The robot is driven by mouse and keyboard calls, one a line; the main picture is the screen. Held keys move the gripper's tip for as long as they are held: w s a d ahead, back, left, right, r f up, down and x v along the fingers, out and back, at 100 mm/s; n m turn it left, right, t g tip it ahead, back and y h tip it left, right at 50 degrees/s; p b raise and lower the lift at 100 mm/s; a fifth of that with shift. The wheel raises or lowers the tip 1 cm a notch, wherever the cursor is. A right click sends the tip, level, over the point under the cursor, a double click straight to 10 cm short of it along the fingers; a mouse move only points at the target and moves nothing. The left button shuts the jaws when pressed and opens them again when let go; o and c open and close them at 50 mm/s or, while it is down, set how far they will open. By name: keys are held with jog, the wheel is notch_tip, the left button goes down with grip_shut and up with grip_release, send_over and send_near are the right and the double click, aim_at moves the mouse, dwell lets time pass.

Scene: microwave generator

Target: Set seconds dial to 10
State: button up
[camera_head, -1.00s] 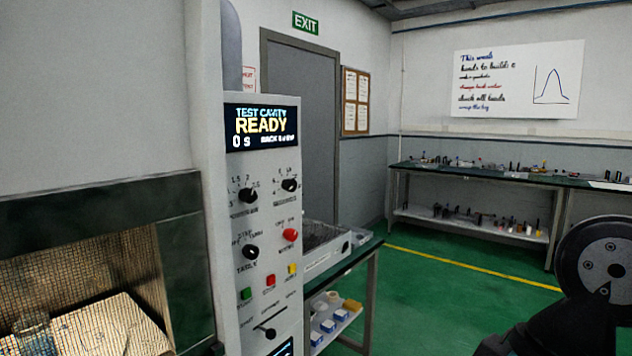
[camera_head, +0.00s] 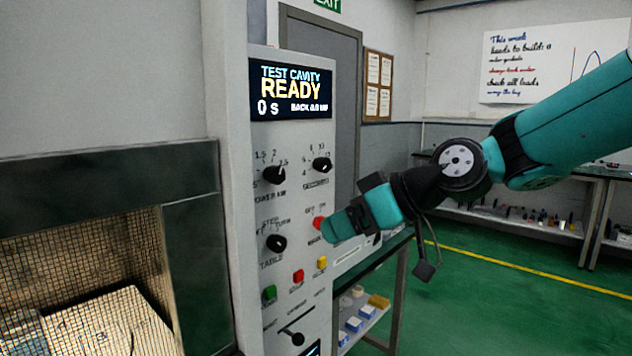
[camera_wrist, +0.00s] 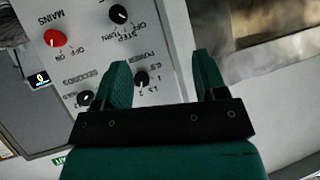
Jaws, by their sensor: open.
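The seconds dial (camera_head: 322,164) is a black knob at the upper right of the white control panel (camera_head: 240,200). In the wrist view the seconds dial (camera_wrist: 84,98) is left of the left finger; its exact setting is too small to read. My gripper (camera_head: 338,228) is in front of the panel, below the seconds dial and beside the red mains knob (camera_head: 319,223). In the wrist view my gripper (camera_wrist: 160,62) is open and empty, with the power knob (camera_wrist: 141,79) showing between its fingers. The display (camera_head: 290,91) reads READY and 0 s.
The table knob (camera_head: 276,242) sits below the power knob. Green (camera_head: 269,294), red (camera_head: 298,277) and yellow (camera_head: 322,263) buttons lie lower. A mesh-fronted cavity (camera_head: 90,270) is at left. A bench with trays stands behind the panel. The green floor at right is open.

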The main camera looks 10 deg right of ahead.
jog(key=w+d+t+y+b, duration=0.1)
jog(key=w+d+t, duration=0.2)
jog(key=w+d, duration=0.35)
jog(key=t+b, duration=0.1)
jog(key=t, duration=0.4)
send_near(327, 165)
jog(key=p+x, duration=0.6)
jog(key=x, duration=0.3)
jog(key=shift+w+a+r, duration=0.1)
jog(key=shift+w+a+p, duration=0.3)
jog(key=shift+w+a, duration=0.1)
jog(key=shift+w, duration=0.15)
